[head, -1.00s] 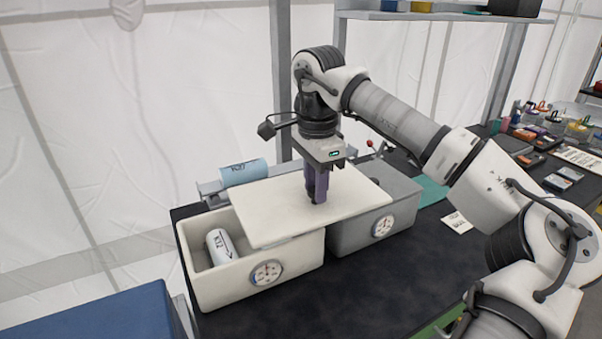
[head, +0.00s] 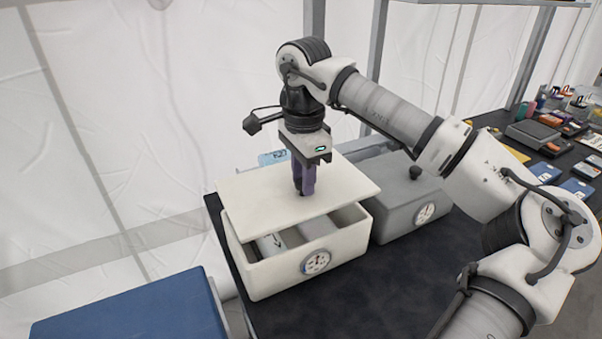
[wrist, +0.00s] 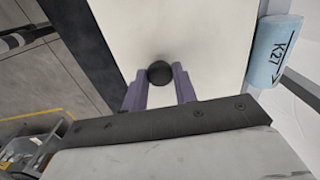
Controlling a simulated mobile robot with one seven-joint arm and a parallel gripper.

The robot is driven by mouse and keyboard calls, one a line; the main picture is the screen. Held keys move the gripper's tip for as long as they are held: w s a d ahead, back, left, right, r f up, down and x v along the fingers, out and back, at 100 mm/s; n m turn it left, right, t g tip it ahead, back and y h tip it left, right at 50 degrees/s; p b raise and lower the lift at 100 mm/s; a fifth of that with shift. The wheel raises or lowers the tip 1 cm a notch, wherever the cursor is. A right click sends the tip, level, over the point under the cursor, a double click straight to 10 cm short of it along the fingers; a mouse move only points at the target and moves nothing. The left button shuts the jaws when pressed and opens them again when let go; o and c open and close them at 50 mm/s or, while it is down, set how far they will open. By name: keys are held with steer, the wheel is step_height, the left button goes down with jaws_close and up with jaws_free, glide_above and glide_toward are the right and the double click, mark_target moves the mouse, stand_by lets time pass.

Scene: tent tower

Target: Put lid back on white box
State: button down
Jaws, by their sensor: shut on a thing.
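The white box (head: 270,276) stands on the black table with a round dial on its front. The white lid (head: 252,199) is held just above it, over the back and left part, so the front right of the opening shows. A white canister (head: 270,246) lies inside the box. My gripper (head: 304,190) is shut on the lid's dark knob (wrist: 160,73), which shows between the purple fingers in the wrist view. The lid is set back and left of the box rim; I cannot tell whether it touches the rim anywhere.
A grey box (head: 405,208) with a dial and its own knobbed lid stands close on the right. A light blue canister (wrist: 274,52) lies behind the white box. A blue surface (head: 140,315) is at the front left. The black table (head: 400,275) is clear in front.

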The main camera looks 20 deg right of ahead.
mark_target(303, 199)
steer(key=shift+f, duration=0.1)
steer(key=shift+f+b, duration=2.3)
steer(key=shift+f, duration=0.5)
steer(key=shift+f+b, duration=0.45)
steer(key=shift+f, duration=0.1)
steer(key=c, duration=1)
jaws_free()
steer(key=shift+c, duration=0.2)
steer(key=shift+r, duration=0.1)
step_height(303, 199, up, 14)
steer(key=shift+f+b, duration=0.2)
steer(key=shift+b, duration=0.35)
steer(key=shift+s+f, duration=0.1)
steer(key=shift+s, duration=0.05)
